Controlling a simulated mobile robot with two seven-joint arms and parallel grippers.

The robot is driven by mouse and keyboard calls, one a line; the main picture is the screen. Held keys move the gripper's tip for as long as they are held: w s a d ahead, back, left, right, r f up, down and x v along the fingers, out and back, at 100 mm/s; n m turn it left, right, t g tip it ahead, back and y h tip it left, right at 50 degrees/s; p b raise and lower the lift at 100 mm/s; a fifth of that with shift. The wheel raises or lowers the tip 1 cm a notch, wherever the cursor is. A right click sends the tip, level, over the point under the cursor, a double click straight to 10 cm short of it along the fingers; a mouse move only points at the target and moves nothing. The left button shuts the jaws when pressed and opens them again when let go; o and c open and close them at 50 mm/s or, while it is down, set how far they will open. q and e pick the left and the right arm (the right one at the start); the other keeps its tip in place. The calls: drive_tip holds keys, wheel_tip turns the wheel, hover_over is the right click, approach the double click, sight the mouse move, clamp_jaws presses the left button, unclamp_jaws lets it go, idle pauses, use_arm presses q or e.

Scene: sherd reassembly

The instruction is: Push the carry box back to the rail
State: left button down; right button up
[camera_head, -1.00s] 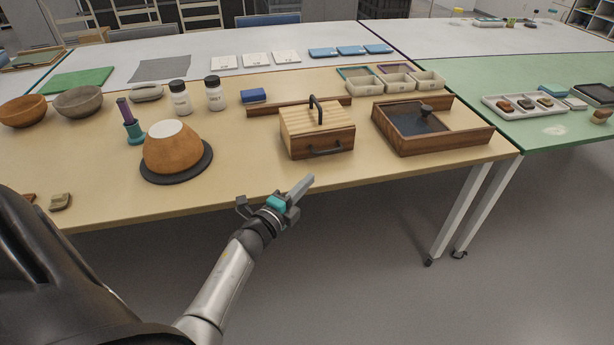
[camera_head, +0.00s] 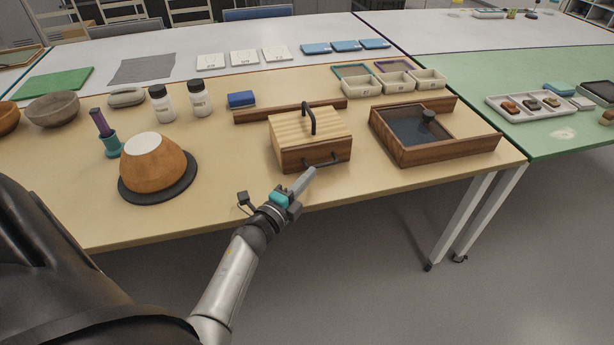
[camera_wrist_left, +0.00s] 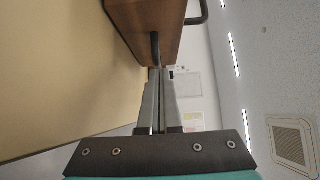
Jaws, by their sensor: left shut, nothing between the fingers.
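The carry box (camera_head: 300,158) is a wooden box with a pale slatted lid, a dark arched top handle and a dark front handle. It stands upright on the tan table. The rail (camera_head: 262,115), a low brown strip, runs behind it; the box hides part of the rail, so I cannot tell the gap between them. My left gripper (camera_head: 309,174) is shut and empty, its tips at the box's front near the front handle. In the left wrist view the shut fingers (camera_wrist_left: 160,78) point at the box (camera_wrist_left: 148,22); I cannot tell whether they touch.
A wooden tray (camera_head: 440,152) with a dark inside stands right of the box. An orange bowl (camera_head: 155,170) on a dark disc stands to the left. A blue block (camera_head: 241,99) and small white bins (camera_head: 395,82) lie behind. The table's front edge is close below the box.

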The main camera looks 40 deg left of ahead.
sight(298, 150)
use_arm(q)
drive_tip(key=w+a, duration=0.1)
drive_tip(key=w+a+b, duration=0.1)
drive_tip(key=shift+w+a, duration=0.2)
drive_tip(key=shift+a, duration=0.1)
drive_tip(key=w+a+b, duration=0.2)
drive_tip(key=w+a, duration=0.1)
drive_tip(key=a, duration=0.1)
drive_tip(key=shift+w+b, duration=0.3)
drive_tip(key=shift+b, duration=0.05)
drive_tip(key=shift+w+a+b, duration=0.3)
drive_tip(key=shift+w+a, duration=0.1)
drive_tip(key=shift+a, duration=0.05)
use_arm(e)
drive_tip(key=w+a, duration=0.3)
drive_tip(key=w, duration=0.4)
drive_tip(key=shift+r, duration=0.2)
drive_tip(key=shift+d, duration=0.1)
